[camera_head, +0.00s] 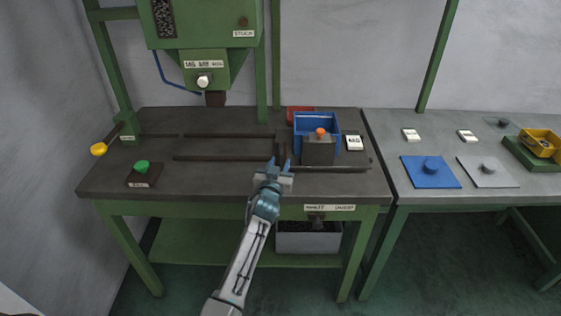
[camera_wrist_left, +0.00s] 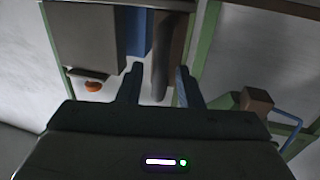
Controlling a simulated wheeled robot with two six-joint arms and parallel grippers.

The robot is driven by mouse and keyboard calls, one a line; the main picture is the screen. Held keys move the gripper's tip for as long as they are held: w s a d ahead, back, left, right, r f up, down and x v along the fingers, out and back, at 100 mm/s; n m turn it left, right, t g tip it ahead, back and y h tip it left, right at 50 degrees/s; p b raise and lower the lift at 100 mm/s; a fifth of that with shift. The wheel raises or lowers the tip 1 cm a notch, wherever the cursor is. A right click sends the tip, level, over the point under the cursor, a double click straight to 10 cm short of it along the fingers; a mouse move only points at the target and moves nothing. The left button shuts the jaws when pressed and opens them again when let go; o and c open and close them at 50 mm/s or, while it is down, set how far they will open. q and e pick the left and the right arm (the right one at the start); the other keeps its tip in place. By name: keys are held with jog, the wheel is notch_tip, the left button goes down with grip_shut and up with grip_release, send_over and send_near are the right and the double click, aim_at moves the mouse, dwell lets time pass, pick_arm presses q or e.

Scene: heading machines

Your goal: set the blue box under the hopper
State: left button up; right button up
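The blue box (camera_head: 317,121) stands at the right end of the green-framed bench, behind a dark grey block (camera_head: 319,152) with an orange knob. The hopper (camera_head: 205,70) is the green housing at the upper left, with a brown spout (camera_head: 215,98) above the bench. My left gripper (camera_head: 279,161) is open, just left of and in front of the block. In the left wrist view, its fingers (camera_wrist_left: 160,75) are apart, with a brown bar showing between them; whether they touch it is unclear. The blue box shows partly there (camera_wrist_left: 138,32). My right gripper is not in view.
Dark rails (camera_head: 225,157) run along the bench from below the spout towards the box. A green button (camera_head: 142,167) and a yellow-knobbed lever (camera_head: 99,149) are at the left. A red item (camera_head: 299,112) lies behind the box. A grey side table (camera_head: 430,130) holds coloured plates.

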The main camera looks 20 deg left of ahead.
pick_arm(q)
jog(key=shift+w+a, duration=0.1)
jog(key=shift+w, duration=0.75)
jog(key=shift+c, duration=0.4)
grip_shut()
jog(key=shift+a, duration=0.1)
